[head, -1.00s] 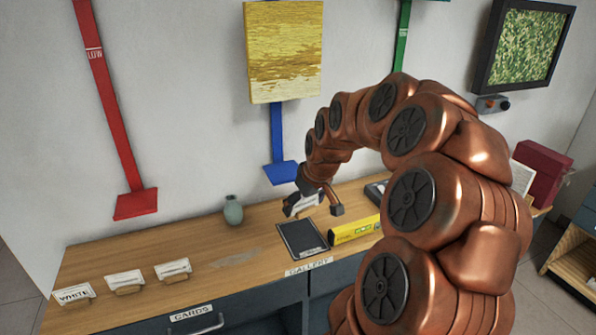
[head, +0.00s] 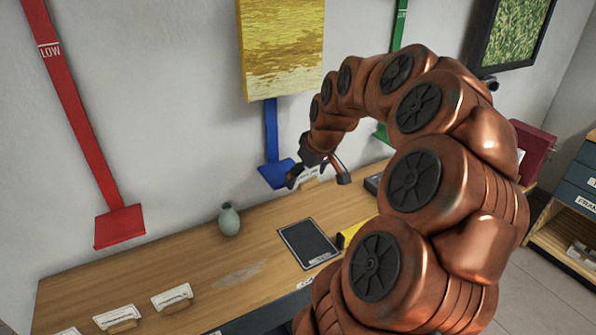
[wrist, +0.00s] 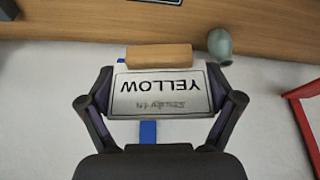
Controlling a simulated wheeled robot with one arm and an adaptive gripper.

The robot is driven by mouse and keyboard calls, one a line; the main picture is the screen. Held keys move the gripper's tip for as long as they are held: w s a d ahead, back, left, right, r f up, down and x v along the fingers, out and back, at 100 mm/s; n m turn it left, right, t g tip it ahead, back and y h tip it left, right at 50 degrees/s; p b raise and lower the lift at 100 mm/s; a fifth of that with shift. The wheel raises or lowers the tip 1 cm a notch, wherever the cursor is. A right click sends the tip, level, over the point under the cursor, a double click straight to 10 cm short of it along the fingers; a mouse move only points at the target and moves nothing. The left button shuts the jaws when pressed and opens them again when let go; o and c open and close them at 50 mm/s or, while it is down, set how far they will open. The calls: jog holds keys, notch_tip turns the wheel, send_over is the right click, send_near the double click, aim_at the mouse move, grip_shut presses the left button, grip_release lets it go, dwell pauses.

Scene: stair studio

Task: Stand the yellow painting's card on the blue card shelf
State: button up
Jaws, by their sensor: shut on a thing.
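The white card (wrist: 160,92) reads YELLOW, upside down in the wrist view, and has a wooden block foot (wrist: 158,57). My gripper (wrist: 165,100) is shut on the card, with a finger at each side edge. In the head view my gripper (head: 318,181) holds the card (head: 309,174) above the desk, just right of the blue card shelf (head: 276,176) and overlapping its edge in the picture. I cannot tell whether they touch. The yellow painting (head: 281,48) hangs above the blue strip. In the wrist view, a blue piece (wrist: 148,132) shows below the card, mostly hidden.
A red shelf (head: 120,228) is on the wall at left. A grey-green vase (head: 229,219) stands on the wooden desk (head: 180,250), near a dark panel (head: 308,243). Other white cards (head: 171,297) stand at front left. A green strip (head: 398,30) is partly behind my arm.

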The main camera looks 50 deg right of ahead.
jog(key=p, duration=0.6)
send_near(282, 172)
jog(key=shift+a+f, duration=0.15)
jog(key=shift+f, duration=0.6)
jog(key=shift+a+f, duration=0.1)
jog(key=shift+f, duration=0.65)
jog(key=shift+w+d+f+p, duration=0.15)
jog(key=shift+w+d+p, duration=0.05)
jog(key=shift+w+p, duration=0.5)
jog(key=shift+w+d+f+p, duration=0.15)
jog(key=shift+w+d+p, duration=0.1)
jog(key=shift+w+p, duration=0.45)
jog(key=shift+f+b, duration=1.1)
jog(key=shift+f, duration=0.1)
jog(key=shift+f, duration=0.15)
jog(key=o, duration=1.2)
jog(key=v, duration=1.2)
